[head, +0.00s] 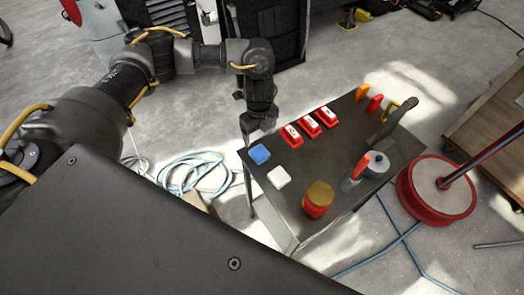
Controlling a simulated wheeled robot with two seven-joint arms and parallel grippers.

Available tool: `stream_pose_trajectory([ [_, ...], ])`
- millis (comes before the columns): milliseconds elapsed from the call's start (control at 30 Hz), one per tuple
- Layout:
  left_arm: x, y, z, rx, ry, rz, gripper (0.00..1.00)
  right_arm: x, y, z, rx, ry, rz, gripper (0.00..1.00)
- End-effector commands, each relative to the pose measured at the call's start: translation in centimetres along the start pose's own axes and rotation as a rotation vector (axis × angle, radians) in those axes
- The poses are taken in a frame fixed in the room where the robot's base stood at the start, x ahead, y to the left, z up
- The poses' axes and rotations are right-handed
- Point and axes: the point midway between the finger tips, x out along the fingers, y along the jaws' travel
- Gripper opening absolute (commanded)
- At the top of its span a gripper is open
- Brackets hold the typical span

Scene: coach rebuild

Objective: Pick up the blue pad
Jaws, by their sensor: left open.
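The blue pad (260,154) lies flat at the left corner of the small dark table (317,170). My left gripper (256,128) points down just above and behind the blue pad, beside the table's left edge. It is open, and nothing shows in it. Its fingertips are small and dark here, and I cannot tell how high they are above the table. My right gripper is not in view.
A white pad (279,177) lies near the blue one.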

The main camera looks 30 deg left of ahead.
Motion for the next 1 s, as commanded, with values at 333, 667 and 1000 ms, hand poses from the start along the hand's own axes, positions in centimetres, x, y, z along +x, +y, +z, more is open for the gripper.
stream_pose_trajectory([
  [333,4.5,0.2,0.0,-0.004,0.001,0.003,0.8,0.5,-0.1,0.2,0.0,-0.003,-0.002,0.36],
  [667,6.8,0.1,-0.4,-0.003,0.004,0.005,0.8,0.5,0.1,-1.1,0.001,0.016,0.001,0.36],
  [1000,9.8,0.0,-0.4,0.001,0.0,0.002,0.8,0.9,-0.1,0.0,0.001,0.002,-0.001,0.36],
])
